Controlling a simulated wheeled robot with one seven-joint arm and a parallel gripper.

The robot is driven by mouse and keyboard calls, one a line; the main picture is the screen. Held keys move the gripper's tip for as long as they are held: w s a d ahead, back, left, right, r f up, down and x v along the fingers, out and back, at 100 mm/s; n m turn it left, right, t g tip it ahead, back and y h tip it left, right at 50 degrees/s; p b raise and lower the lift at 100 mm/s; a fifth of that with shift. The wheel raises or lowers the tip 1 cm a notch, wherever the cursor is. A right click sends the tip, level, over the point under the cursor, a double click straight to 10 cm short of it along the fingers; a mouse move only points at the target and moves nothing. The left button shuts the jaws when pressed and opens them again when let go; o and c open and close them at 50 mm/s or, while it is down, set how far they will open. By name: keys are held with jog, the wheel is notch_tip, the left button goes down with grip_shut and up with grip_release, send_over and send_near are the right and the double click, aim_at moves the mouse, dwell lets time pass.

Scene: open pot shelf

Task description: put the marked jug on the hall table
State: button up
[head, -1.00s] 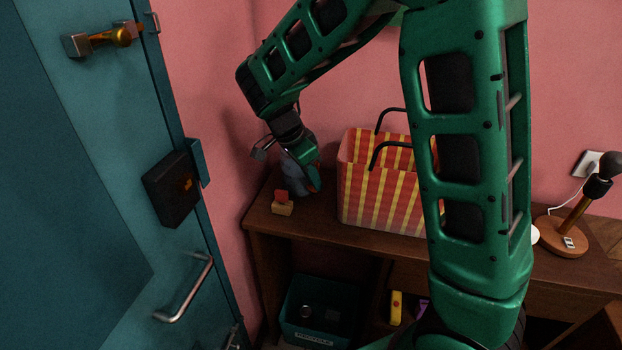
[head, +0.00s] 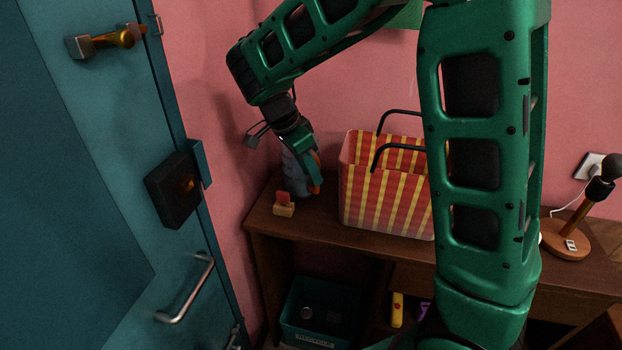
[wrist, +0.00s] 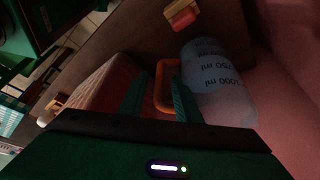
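The marked jug (head: 291,176) is a cloudy blue-grey measuring jug with an orange handle (wrist: 161,88). It stands on the left part of the hall table (head: 330,234), left of the striped basket. In the wrist view the jug (wrist: 218,85) shows its "750 ml" and "1000 ml" marks. My gripper (head: 311,172) is at the jug's handle side and hides part of it in the head view. In the wrist view my gripper's fingers (wrist: 159,101) are apart, with the handle between them and a gap beside the left finger.
A red and yellow striped basket (head: 385,195) with black handles stands close right of the jug. A small red and tan block item (head: 284,206) lies in front. A lamp (head: 567,239) stands far right. The teal door (head: 80,200) is left; a dark bin (head: 318,312) is below.

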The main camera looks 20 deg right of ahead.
jog(key=v, duration=0.8)
